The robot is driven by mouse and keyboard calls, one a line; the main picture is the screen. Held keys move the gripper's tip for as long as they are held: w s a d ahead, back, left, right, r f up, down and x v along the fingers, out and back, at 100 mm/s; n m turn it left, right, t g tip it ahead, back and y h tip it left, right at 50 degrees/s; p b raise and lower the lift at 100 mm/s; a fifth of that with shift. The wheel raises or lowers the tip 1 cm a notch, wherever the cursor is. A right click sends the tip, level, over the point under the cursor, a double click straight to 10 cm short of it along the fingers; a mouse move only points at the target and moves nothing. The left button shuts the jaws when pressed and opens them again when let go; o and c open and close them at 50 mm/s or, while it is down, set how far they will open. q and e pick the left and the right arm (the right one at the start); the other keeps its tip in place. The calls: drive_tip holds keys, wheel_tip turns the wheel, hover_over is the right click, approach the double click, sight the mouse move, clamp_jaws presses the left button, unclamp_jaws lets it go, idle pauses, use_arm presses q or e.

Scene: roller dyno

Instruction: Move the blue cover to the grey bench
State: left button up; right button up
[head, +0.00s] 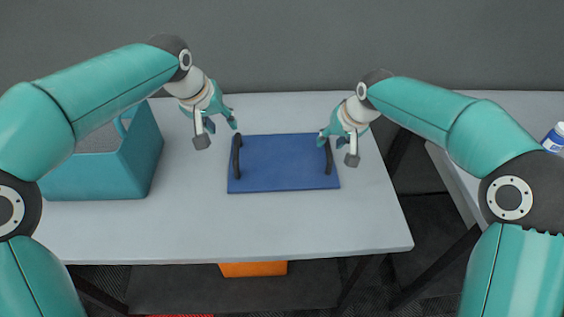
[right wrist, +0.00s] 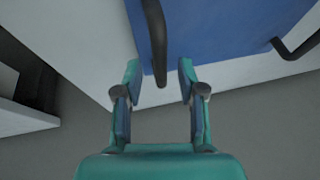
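The blue cover (head: 278,165) is a flat rectangular panel with a black handle at its left (head: 236,158) and right (head: 328,158) ends. It lies flat on a light grey table (head: 300,225). My left gripper (head: 222,124) is open and empty, above and slightly left of the left handle. My right gripper (head: 331,140) is open above the far end of the right handle. In the right wrist view the open fingers (right wrist: 158,75) straddle the line of a handle (right wrist: 158,45), with no visible grip. The cover (right wrist: 215,30) fills the top there.
An orange object (head: 253,269) is below the table's front edge.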

drive_tip(key=v, duration=0.8)
drive_tip(key=shift+r, duration=0.2)
drive_tip(key=shift+s+d, duration=0.1)
